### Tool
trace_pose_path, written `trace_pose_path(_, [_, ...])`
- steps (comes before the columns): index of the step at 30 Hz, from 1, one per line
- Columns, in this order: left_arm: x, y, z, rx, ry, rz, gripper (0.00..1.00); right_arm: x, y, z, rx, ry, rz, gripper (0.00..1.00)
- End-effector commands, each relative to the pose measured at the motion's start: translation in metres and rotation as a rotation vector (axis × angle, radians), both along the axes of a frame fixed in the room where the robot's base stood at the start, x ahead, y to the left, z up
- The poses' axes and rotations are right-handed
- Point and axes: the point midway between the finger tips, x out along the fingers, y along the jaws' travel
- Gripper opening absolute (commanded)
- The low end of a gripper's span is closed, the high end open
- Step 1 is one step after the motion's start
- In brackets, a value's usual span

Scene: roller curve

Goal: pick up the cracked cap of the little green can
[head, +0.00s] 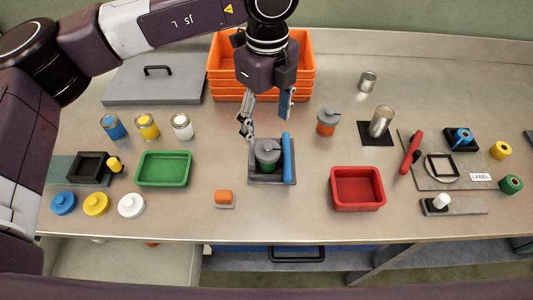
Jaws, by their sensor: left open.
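The little green can (267,168) stands upright in a grey square holder (256,180) at the middle of the table. A dark grey cap (266,153) with a small raised tab sits on top of it and hides most of the can. I cannot make out the crack at this size. My left gripper (267,122) is open and empty, pointing down above and just behind the cap, with its fingers apart to left and right. My right gripper is not in view.
A blue bar (287,158) stands close along the can's right side. An orange can with a grey cap (327,122) is behind right. Green (164,184) and red (358,205) trays flank the holder. Stacked orange crates (222,60) are behind. An orange-topped block (224,198) lies front left.

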Motion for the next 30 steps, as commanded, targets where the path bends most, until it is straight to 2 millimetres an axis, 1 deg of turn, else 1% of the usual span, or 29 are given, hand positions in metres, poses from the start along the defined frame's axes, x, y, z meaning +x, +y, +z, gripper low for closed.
trace_pose_path(1, [0.0,0.0,-0.005,0.001,0.001,0.0,0.64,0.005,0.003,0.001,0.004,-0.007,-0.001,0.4])
trace_pose_path(5, [-0.001,0.0,-0.017,0.001,0.004,0.0,0.64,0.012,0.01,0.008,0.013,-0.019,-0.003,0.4])
trace_pose_path(9, [-0.001,0.0,-0.03,0.001,0.004,0.0,0.64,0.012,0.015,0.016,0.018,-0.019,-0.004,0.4])
trace_pose_path(14, [-0.002,-0.001,-0.051,0.001,0.004,0.0,0.64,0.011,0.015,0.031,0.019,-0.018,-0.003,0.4])
trace_pose_path(18, [-0.002,-0.001,-0.07,0.001,0.004,0.0,0.64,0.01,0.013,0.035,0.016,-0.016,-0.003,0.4])
trace_pose_path(21, [-0.001,-0.001,-0.075,-0.001,0.001,0.0,0.64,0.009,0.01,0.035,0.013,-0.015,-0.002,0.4])
trace_pose_path(27, [-0.001,-0.001,-0.077,0.0,0.0,0.0,0.64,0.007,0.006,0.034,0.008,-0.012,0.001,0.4])
trace_pose_path(30, [-0.001,-0.001,-0.076,0.0,0.0,0.0,0.53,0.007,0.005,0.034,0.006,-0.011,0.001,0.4])
